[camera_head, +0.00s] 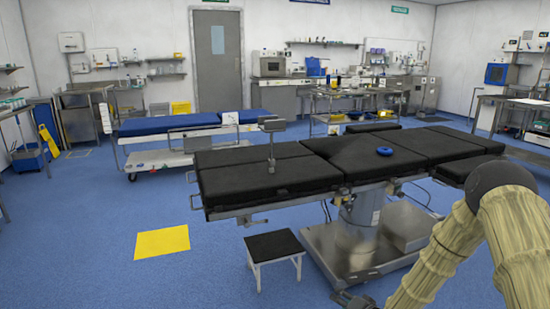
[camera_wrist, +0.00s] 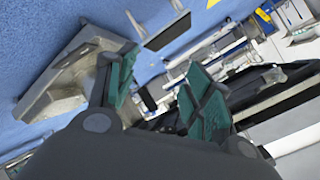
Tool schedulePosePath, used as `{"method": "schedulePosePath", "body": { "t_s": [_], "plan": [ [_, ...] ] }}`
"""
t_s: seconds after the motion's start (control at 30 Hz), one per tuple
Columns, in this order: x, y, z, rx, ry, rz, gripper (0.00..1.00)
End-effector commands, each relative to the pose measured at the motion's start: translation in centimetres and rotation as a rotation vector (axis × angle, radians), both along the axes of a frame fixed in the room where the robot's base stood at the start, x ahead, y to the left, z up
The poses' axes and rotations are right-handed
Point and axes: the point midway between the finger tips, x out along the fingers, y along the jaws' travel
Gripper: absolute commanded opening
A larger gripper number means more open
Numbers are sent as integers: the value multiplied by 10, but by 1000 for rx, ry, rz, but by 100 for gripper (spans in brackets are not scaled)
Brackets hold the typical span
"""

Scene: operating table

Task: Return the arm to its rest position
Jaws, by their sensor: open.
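My arm shows at the lower right of the head view, bent at a dark joint. My gripper shows in the wrist view (camera_wrist: 160,92) with its two green-padded fingers spread apart and nothing between them. In the head view only a dark bit near the bottom edge may belong to the gripper, and its fingers cannot be made out there. The black operating table (camera_head: 270,180) stands just beyond my arm. A blue ring-shaped object (camera_head: 385,152) lies on its padded top.
A small black-topped step stool (camera_head: 274,246) stands before the table's metal base (camera_head: 350,248). A yellow square (camera_head: 162,242) lies on the blue floor. A blue-topped stretcher (camera_head: 185,123) is behind, left. The floor at front left is clear.

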Motion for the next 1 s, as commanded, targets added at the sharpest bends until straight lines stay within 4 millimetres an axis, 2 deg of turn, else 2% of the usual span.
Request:
{"method": "schedulePosePath", "body": {
  "t_s": [0.03,0.2,0.37,0.5,0.7,0.8,1.0],
  "plan": [
    [-25,10,-18,-31,48,17,51],
    [-108,29,-67,-146,203,71,51],
    [-194,39,-101,-257,352,136,51],
    [-272,41,-120,-355,483,205,51],
    [-378,34,-128,-483,661,309,51],
    [-419,29,-127,-532,729,353,51],
    [-485,19,-116,-610,843,430,51]
  ]
}}
